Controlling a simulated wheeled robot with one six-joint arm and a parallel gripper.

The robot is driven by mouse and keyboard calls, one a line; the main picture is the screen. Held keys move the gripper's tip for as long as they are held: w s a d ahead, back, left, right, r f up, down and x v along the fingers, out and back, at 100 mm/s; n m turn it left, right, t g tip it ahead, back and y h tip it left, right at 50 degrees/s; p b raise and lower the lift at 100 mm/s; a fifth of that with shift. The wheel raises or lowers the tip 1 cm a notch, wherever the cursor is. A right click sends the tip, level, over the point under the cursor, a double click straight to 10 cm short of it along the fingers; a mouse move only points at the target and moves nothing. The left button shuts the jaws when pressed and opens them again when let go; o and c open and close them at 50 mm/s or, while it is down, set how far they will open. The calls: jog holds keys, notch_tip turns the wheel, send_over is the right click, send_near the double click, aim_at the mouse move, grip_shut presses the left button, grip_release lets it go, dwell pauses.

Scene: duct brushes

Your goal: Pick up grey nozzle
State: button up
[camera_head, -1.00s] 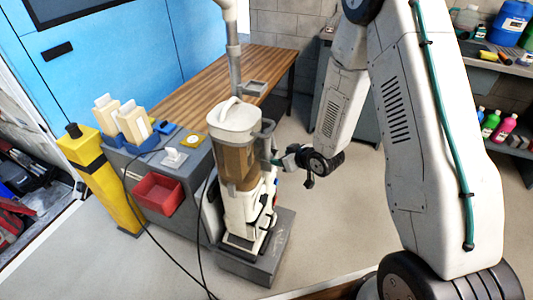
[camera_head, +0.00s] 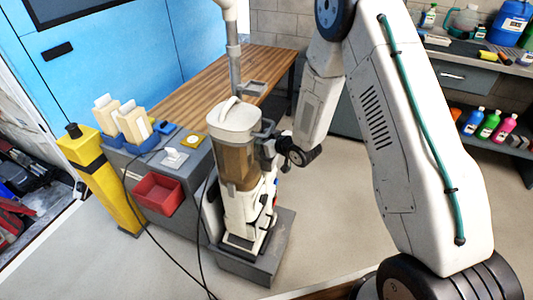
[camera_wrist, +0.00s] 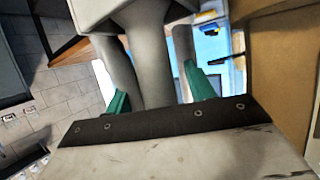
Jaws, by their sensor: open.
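In the wrist view, a smooth grey tube-like part (camera_wrist: 146,55), which looks like the grey nozzle, stands between the two green fingertips of my gripper (camera_wrist: 158,93). The fingers are apart, one on each side of it; I cannot tell whether either touches it. Its top joins a pale grey part above, and its lower end is hidden behind the dark edge of my gripper. In the head view, my gripper (camera_head: 272,148) is close against the right side of the upright vacuum machine (camera_head: 238,120), and its fingers and the nozzle are hard to make out.
The machine stands on a grey plinth (camera_head: 250,263). A grey cabinet (camera_head: 186,192) with a red bin (camera_head: 157,192) is left of it, a wooden bench (camera_head: 185,92) behind. Black cables hang in front. A shelf with bottles (camera_head: 488,124) is at right. The floor between is clear.

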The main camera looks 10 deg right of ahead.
jog(key=c, duration=1.1)
jog(key=shift+o, duration=0.2)
jog(key=shift+r, duration=0.1)
